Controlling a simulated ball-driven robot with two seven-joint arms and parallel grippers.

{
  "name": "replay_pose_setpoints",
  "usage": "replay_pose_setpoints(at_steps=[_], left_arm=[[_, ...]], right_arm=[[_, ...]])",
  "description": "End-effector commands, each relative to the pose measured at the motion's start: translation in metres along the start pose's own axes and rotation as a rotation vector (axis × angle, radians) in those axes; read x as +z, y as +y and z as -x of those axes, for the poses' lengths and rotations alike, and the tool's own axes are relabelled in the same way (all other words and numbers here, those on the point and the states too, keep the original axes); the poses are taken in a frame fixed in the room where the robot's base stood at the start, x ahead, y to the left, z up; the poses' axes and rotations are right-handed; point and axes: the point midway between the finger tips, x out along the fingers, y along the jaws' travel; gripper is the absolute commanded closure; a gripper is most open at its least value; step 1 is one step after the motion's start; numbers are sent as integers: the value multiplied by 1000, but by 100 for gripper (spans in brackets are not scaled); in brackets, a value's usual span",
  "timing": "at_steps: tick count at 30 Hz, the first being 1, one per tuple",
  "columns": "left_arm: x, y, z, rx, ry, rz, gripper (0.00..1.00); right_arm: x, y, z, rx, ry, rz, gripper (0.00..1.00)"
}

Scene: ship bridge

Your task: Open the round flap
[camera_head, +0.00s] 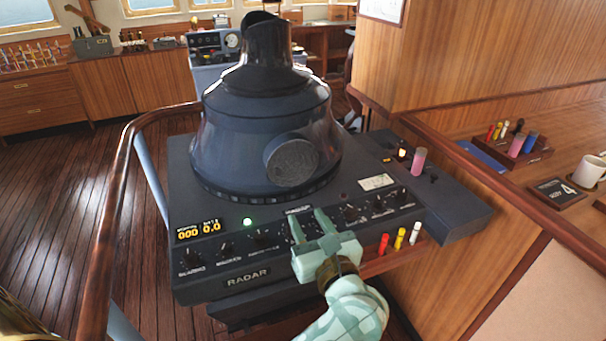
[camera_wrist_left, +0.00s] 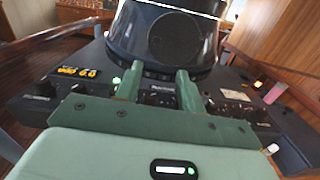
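The round flap (camera_head: 291,162) is a dark grey disc on a short collar at the front of the dark radar hood (camera_head: 225,130). It looks closed. In the wrist view the flap (camera_wrist_left: 168,36) is a dark round shape at the top, above the fingers. My left gripper (camera_head: 308,220) is pale green and sits over the front control panel, below and slightly right of the flap. Its two fingers are spread, point toward the hood and hold nothing. The wrist view shows a clear gap between the fingers (camera_wrist_left: 158,88). My right gripper is not in view.
The radar panel (camera_head: 248,272) has several knobs under and beside my gripper. Several coloured markers (camera_head: 400,239) stand at its right front edge, and a pink cylinder (camera_head: 419,160) stands further right. A wooden rail (camera_head: 112,215) curves around the left. The space before the flap looks clear.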

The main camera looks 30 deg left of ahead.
Motion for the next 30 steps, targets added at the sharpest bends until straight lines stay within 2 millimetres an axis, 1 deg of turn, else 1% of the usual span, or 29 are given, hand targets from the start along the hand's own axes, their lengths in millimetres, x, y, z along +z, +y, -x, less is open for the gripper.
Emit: replay_pose_setpoints(at_steps=[4, 8, 15, 18, 21, 25, 30], left_arm=[[-4, 3, -10, 15, 15, 40, 61], [-2, 4, -34, 17, 11, 37, 61], [-3, 4, -96, 17, 8, 32, 61], [-4, 5, -120, 17, 9, 32, 61], [-4, 5, -139, 17, 11, 32, 61], [-5, 5, -155, 15, 11, 31, 61], [-6, 5, -163, 15, 13, 33, 61]], right_arm=[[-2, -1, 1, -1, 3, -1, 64], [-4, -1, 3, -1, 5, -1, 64], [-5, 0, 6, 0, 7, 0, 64], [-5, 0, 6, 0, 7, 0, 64], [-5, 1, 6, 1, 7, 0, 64], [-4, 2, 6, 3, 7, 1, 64], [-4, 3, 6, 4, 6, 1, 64]])
